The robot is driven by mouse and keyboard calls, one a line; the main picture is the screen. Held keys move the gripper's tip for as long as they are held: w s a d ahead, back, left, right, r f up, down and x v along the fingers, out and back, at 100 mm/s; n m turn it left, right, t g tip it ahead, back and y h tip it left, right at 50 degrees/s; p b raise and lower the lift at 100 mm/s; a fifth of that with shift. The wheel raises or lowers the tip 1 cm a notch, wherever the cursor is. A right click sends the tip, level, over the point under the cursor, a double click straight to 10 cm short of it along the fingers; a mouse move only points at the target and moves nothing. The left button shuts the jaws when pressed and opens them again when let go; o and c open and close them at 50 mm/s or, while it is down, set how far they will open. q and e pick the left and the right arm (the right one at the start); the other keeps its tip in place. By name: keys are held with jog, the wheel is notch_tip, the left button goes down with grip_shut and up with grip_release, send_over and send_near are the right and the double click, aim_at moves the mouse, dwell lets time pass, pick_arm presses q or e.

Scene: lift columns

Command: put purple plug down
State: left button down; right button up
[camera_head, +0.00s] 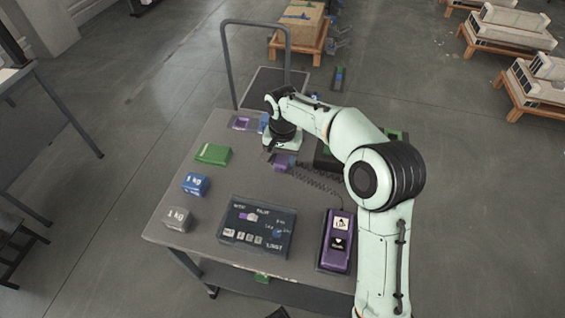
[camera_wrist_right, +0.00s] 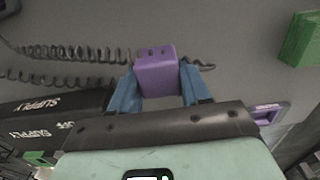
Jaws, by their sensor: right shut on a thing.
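The purple plug (camera_wrist_right: 157,74) is a small block with slots in its end face. In the wrist view it sits between the two blue fingers of my right gripper (camera_wrist_right: 160,88), which is shut on it. In the head view the purple plug (camera_head: 281,166) shows just below my right gripper (camera_head: 272,158), over the far middle of the cart top. I cannot tell whether the plug touches the surface. A coiled dark cable (camera_wrist_right: 60,50) shows beside the plug. My left gripper is not in view.
The grey cart (camera_head: 166,234) carries a green block (camera_head: 213,154), a blue weight (camera_head: 196,184), a grey weight (camera_head: 177,218), a dark control panel (camera_head: 256,226) and a purple handset (camera_head: 338,243). A purple-edged holder (camera_head: 241,123) lies at the far edge. Black supply boxes (camera_wrist_right: 50,115) stand near the gripper.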

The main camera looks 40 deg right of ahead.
aim_at(283, 157)
jog(key=shift+f, duration=0.7)
jog(key=shift+f, duration=0.15)
jog(key=o, duration=1)
notch_tip(283, 157, up, 12)
jog(key=shift+r+p, duration=0.2)
jog(key=shift+p, duration=0.9)
